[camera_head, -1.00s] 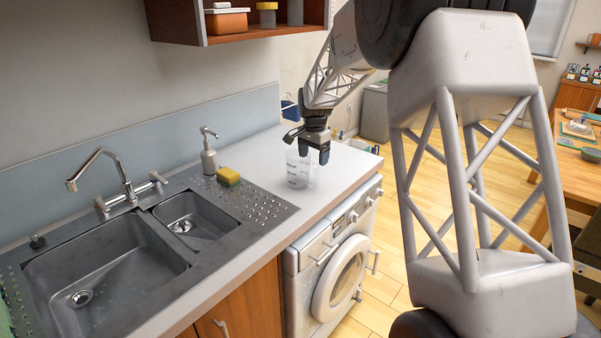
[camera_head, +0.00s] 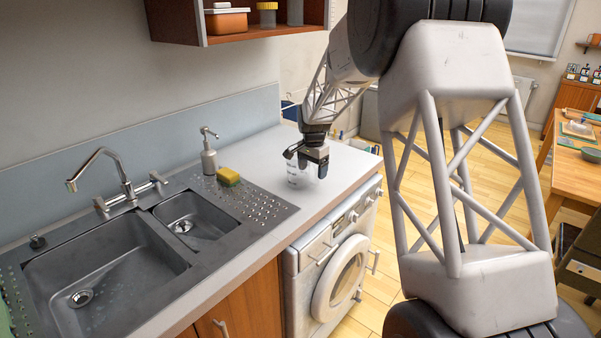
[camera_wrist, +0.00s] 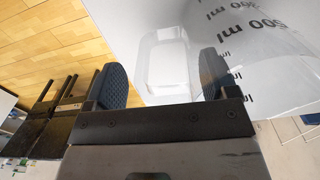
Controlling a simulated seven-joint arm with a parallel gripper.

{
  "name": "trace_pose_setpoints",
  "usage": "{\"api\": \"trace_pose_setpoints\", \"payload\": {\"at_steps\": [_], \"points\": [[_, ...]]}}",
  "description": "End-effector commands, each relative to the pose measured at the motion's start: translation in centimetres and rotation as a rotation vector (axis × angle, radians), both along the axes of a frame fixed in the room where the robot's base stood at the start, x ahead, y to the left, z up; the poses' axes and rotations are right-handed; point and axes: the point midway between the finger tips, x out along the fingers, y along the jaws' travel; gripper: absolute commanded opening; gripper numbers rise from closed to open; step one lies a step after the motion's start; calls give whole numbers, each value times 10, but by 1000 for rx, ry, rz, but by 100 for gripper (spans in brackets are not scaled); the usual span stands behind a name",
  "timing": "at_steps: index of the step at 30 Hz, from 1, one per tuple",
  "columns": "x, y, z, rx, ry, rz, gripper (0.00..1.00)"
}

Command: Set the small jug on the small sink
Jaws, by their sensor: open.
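The small jug (camera_head: 297,176) is clear plastic with dark measuring marks and stands upright on the white counter, right of the drainboard. It fills the upper right of the wrist view (camera_wrist: 255,45), with "500 ml" print on its wall. My gripper (camera_head: 313,160) is right over the jug, pointing down. In the wrist view its two dark fingers (camera_wrist: 162,82) are apart, and the jug's clear handle seems to lie between them; I cannot tell whether they touch it. The small sink (camera_head: 197,222) is the smaller grey basin between the large basin and the drainboard; it looks empty.
A yellow-green sponge (camera_head: 228,176) and a soap dispenser (camera_head: 209,152) stand behind the drainboard (camera_head: 258,208). The tap (camera_head: 118,185) rises behind the basins. The large basin (camera_head: 100,270) is at left. A wall shelf (camera_head: 240,22) hangs above the counter.

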Motion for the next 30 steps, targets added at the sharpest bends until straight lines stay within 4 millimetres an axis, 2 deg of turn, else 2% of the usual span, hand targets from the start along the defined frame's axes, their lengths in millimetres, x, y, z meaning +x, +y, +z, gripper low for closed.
{"api": "trace_pose_setpoints", "payload": {"at_steps": [15,27,30], "points": [[0,0,0,0,0,0,79],[0,0,0,1,-1,0,19],[0,0,0,0,0,0,19]]}}
